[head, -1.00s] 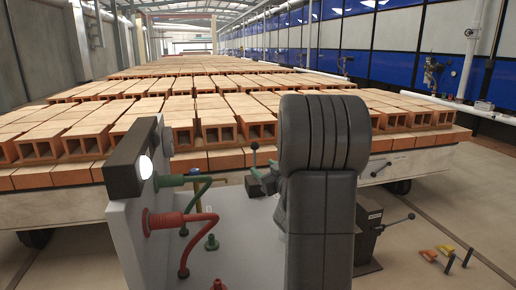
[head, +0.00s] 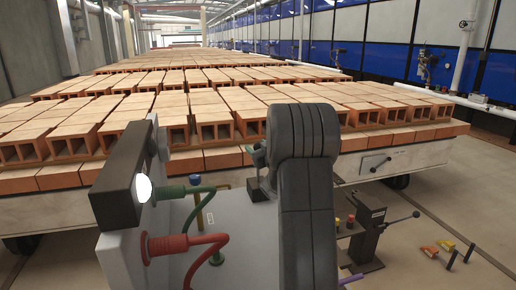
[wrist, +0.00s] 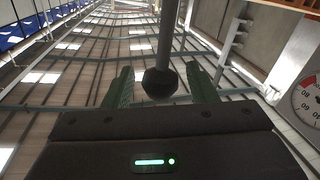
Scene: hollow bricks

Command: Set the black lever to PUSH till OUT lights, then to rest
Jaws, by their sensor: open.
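In the wrist view a black knob (wrist: 160,83) on a grey rod shows between the two green fingers of my gripper (wrist: 160,88). The fingers are open, with a gap on each side of the knob. I cannot tell how deep the knob sits between them. In the head view my dark arm hides most of the gripper. A small dark lever base (head: 256,190) shows just left of the arm. A second black lever (head: 400,220) stands on a dark box to the right. A white lamp (head: 143,188) is lit on the black housing at left; its label is not readable.
Red (head: 190,242) and green (head: 190,191) hoses leave the pale cabinet at left. A kiln car stacked with hollow bricks (head: 190,125) fills the back. Red and yellow buttons (head: 350,220) are right of my arm. A gauge (wrist: 308,100) is at the wrist view's right edge.

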